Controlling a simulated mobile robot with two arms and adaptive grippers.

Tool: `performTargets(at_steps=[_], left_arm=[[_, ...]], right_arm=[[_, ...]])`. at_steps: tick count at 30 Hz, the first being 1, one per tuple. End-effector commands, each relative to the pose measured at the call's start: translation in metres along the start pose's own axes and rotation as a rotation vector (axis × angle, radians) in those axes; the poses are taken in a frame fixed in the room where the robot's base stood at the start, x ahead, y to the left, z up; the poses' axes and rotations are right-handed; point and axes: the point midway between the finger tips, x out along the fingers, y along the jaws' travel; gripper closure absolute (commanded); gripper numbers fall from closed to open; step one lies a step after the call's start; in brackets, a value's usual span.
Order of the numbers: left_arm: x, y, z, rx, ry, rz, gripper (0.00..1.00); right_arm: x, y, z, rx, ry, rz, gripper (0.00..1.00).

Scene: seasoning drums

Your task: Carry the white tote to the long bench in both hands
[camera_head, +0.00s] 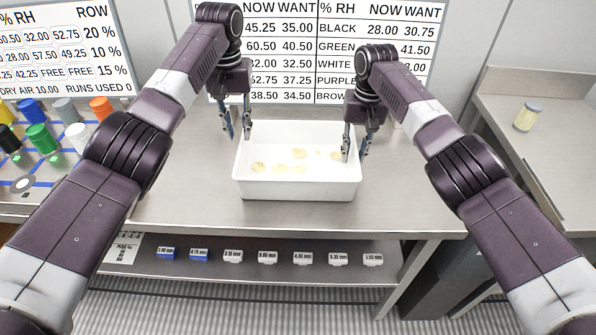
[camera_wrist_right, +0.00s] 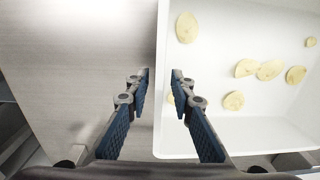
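The white tote (camera_head: 297,188) stands on the metal bench in the middle of the head view, with several pale yellow chips (camera_head: 284,169) on its floor. My left gripper (camera_head: 238,133) is open at the tote's left wall near the back corner, its fingers to either side of the rim; contact cannot be told. My right gripper (camera_head: 356,153) is open at the right wall. In the right wrist view, its fingertips (camera_wrist_right: 161,78) are apart, with the tote's rim between them, one finger over the inside and one outside.
The bench top (camera_head: 410,205) is clear around the tote. Coloured drums (camera_head: 38,138) stand at the left. A side counter (camera_head: 555,140) at the right holds a small jar (camera_head: 528,116). A lower shelf (camera_head: 250,272) carries labelled blocks. Boards of numbers hang behind.

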Motion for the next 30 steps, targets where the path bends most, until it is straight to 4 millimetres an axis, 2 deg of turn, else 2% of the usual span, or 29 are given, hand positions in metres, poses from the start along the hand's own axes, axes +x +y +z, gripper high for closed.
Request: performTargets(at_steps=[5,15,18,24,30], left_arm=[[-0.003,0.0,0.0,0.0,-0.001,-0.001,0.78],[-0.002,0.0,0.0,0.0,-0.001,0.0,0.78],[-0.002,0.0,0.0,0.0,-0.001,0.0,0.78],[-0.002,0.0,0.0,0.0,-0.001,0.0,0.78],[-0.002,0.0,0.0,0.0,-0.001,0.0,0.78]], right_arm=[[-0.017,-0.001,-0.001,-0.001,0.005,-0.002,0.78],[-0.088,0.0,-0.001,0.0,0.004,-0.002,0.78],[-0.103,0.0,-0.001,0.0,0.003,0.0,0.78],[-0.118,0.0,0.0,0.001,0.0,0.0,0.78],[-0.12,0.0,0.0,0.0,0.0,0.0,0.78]])
